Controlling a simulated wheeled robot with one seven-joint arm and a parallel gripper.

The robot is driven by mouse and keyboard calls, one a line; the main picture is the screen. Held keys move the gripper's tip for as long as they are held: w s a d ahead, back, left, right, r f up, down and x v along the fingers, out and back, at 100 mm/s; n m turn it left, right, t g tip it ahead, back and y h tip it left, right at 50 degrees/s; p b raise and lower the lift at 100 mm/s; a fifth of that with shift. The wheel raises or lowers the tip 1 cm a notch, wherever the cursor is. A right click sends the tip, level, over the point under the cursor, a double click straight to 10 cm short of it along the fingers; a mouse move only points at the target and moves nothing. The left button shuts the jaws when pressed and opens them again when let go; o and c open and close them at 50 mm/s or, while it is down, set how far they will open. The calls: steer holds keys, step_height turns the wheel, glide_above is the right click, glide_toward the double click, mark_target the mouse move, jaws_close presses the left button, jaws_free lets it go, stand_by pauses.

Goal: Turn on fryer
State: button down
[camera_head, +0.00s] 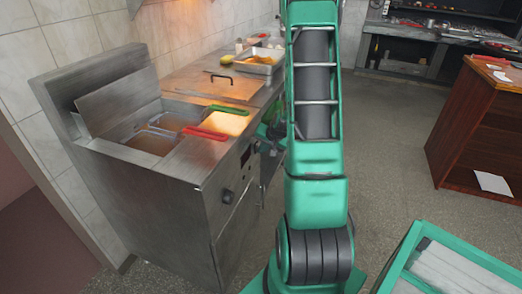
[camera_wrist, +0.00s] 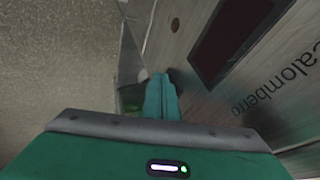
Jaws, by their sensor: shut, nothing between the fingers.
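The steel fryer (camera_head: 190,200) stands at the left in the head view, with two baskets in its open wells. A dark round knob (camera_head: 228,196) is on its front panel, and another knob (camera_head: 256,147) sits farther back, close to my gripper. My gripper (camera_wrist: 160,80) is shut and empty, beside the steel front panel (camera_wrist: 265,85). A dark rounded part (camera_wrist: 176,76), perhaps a knob, shows just right of its fingertips; contact cannot be told. In the head view my arm hides much of the gripper. A dark display (camera_wrist: 235,35) is on the panel.
Red (camera_head: 206,132) and green (camera_head: 229,110) basket handles reach toward the fryer's front edge. A metal tray (camera_head: 258,67) stands on the counter behind. A wooden counter (camera_head: 480,130) is at the right.

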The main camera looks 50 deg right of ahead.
steer(key=shift+w+a+f, duration=0.15)
steer(key=shift+w+f, duration=0.1)
steer(key=shift+f, duration=0.1)
steer(key=shift+r, duration=0.15)
